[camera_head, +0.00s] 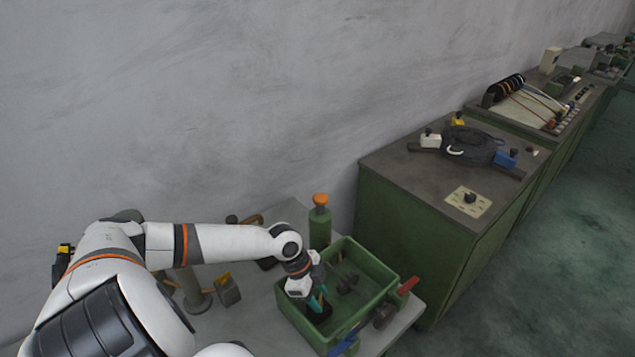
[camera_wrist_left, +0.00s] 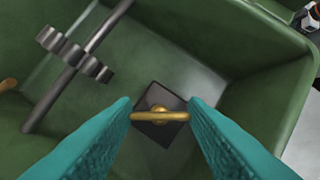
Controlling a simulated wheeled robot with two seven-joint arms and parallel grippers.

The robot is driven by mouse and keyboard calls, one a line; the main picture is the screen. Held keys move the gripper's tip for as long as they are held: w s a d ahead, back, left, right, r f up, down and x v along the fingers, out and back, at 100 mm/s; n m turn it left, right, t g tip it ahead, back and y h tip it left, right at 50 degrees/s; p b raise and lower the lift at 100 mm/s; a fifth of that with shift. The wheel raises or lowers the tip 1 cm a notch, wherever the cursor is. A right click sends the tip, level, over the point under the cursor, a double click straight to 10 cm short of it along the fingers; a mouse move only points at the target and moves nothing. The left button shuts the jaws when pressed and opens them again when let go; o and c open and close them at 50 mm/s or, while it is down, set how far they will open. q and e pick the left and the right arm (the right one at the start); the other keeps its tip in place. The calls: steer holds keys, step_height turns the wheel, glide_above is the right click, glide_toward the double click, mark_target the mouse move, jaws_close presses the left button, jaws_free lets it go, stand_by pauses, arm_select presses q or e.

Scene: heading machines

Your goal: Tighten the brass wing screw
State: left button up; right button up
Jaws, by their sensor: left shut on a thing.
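The brass wing screw (camera_wrist_left: 159,116) sits on a dark square plate (camera_wrist_left: 165,140) inside the green bin (camera_head: 376,266). In the left wrist view its wings lie crosswise between the two teal fingertips of my left gripper (camera_wrist_left: 160,113), which is shut on them. In the head view my left gripper (camera_head: 318,301) reaches down into the bin, and the screw cannot be made out there. My right gripper is not in view.
A dark rod with lobes (camera_wrist_left: 75,58) spans the bin beside the plate. A green bottle with an orange cap (camera_head: 320,222) stands behind the bin. A red-handled part (camera_head: 408,286) is at its right edge. A green cabinet (camera_head: 405,215) stands to the right.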

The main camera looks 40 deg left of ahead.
arm_select(q)
steer(key=m+b, duration=0.1)
steer(key=m+g+b, duration=0.1)
steer(key=m, duration=0.1)
steer(key=shift+w+a+f+m, duration=0.1)
steer(key=shift+w+m, duration=0.1)
steer(key=shift+m, duration=0.1)
steer(key=shift+m+g+b, duration=0.8)
steer(key=shift+m+b, duration=0.1)
steer(key=shift+m, duration=0.7)
steer(key=shift+r, duration=0.2)
steer(key=o, duration=1)
steer(key=b+v, duration=0.1)
steer(key=v, duration=0.3)
steer(key=b+v, duration=0.1)
steer(key=v, duration=0.3)
steer(key=b+v, duration=0.1)
steer(key=v, duration=0.3)
steer(key=shift+a+f, duration=0.15)
steer(key=shift+a, duration=0.1)
